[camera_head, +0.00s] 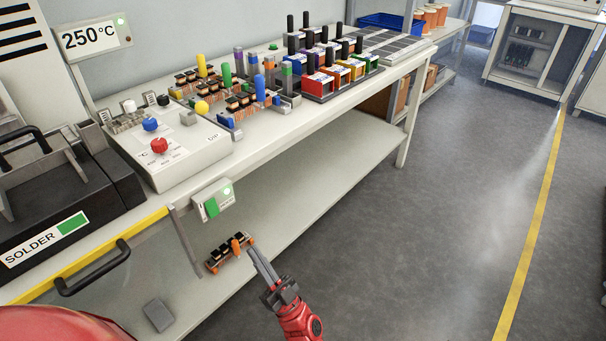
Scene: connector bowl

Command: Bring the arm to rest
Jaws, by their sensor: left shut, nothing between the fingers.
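My left gripper (252,250) is at the lower middle, on a red wrist that enters from the bottom edge. Its two grey fingers are together, with nothing between them. A small black-and-orange connector part (222,257) shows right beside the fingertips, over the lower shelf in the picture. I cannot tell whether the fingers touch it or what it rests on. My right gripper is not in view.
The white workbench (330,115) holds a control box (180,155), a black solder unit (60,200), several coloured bins (318,85) and connector parts. A black handle (95,270) sticks out at the front left. Grey floor (440,200) at right is clear.

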